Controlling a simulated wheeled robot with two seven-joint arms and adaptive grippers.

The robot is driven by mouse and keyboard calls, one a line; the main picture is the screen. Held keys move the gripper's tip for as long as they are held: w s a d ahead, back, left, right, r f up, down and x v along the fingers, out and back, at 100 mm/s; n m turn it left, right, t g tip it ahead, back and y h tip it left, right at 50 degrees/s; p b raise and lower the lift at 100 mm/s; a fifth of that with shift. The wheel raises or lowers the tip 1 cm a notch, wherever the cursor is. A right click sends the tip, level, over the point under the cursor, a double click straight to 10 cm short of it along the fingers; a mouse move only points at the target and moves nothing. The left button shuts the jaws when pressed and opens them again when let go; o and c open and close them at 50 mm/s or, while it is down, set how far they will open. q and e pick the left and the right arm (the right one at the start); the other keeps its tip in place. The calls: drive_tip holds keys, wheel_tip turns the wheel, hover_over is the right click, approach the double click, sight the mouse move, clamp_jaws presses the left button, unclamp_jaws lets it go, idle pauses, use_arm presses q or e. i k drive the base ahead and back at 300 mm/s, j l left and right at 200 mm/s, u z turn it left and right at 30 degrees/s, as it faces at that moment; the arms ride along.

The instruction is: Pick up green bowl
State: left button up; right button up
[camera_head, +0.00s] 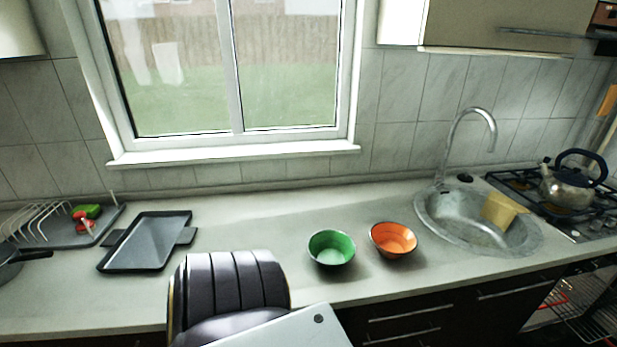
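The green bowl (331,248) stands upright on the light countertop near its front edge, at the middle of the view. It is green inside with a paler bottom and a dark outside, and it looks empty. An orange bowl (393,239) stands just to its right, with a small gap between them. Neither of my grippers shows in this view. Nothing is touching the green bowl.
A dark tray (149,241) and a dish rack (50,222) are at the left. A metal sink (478,236) with a tall faucet (451,139) is at the right, beside a stove with a kettle (570,184). Bare counter (262,226) lies left of the bowls.

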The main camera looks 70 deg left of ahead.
sight(330, 249)
drive_tip(key=u, duration=1.95)
